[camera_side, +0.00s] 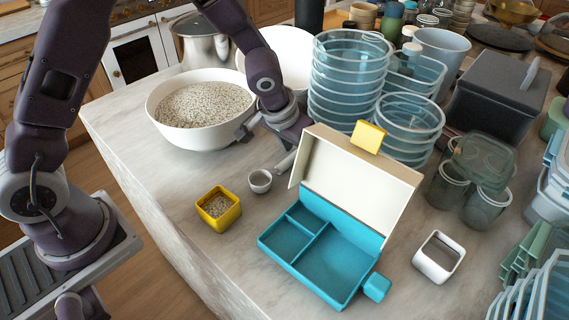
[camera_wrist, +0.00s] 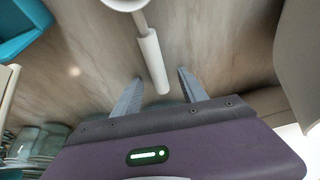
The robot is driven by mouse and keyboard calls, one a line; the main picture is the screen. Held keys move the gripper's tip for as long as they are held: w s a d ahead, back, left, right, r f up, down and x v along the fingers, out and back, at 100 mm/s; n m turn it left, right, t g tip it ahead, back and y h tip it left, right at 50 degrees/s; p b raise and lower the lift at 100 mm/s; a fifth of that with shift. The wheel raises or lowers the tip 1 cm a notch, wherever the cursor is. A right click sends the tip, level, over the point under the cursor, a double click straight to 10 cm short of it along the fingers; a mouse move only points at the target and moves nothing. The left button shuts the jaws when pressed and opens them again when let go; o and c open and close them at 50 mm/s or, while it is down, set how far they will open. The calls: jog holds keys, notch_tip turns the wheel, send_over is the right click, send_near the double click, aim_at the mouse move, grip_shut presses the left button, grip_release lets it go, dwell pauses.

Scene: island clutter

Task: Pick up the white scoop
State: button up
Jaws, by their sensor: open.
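The white scoop (camera_side: 260,181) lies on the marble counter, its small round cup toward the front and its handle running back toward my gripper. In the wrist view the scoop's handle (camera_wrist: 152,60) points down between the fingers, and part of its cup shows at the top edge. My gripper (camera_wrist: 160,78) is open, with one finger on each side of the handle's end and visible gaps between. Whether the fingers are level with the handle is hard to tell. In the side view the fingers are largely hidden near the open lid.
A blue bento box (camera_side: 335,262) with a raised cream lid (camera_side: 355,180) stands close to my gripper's right. A yellow square cup (camera_side: 219,210) of grain is at front left. A white bowl (camera_side: 165,132) of grain stands behind left. Stacked clear containers (camera_side: 350,75) crowd the back.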

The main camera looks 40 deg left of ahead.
grip_shut()
jog(key=shift+r, duration=0.2)
notch_tip(320, 180, up, 10)
dwell(0.4)
jog(key=shift+f, duration=0.1)
jog(key=c, duration=0.9)
grip_release()
jog(key=shift+c, duration=0.2)
grip_shut()
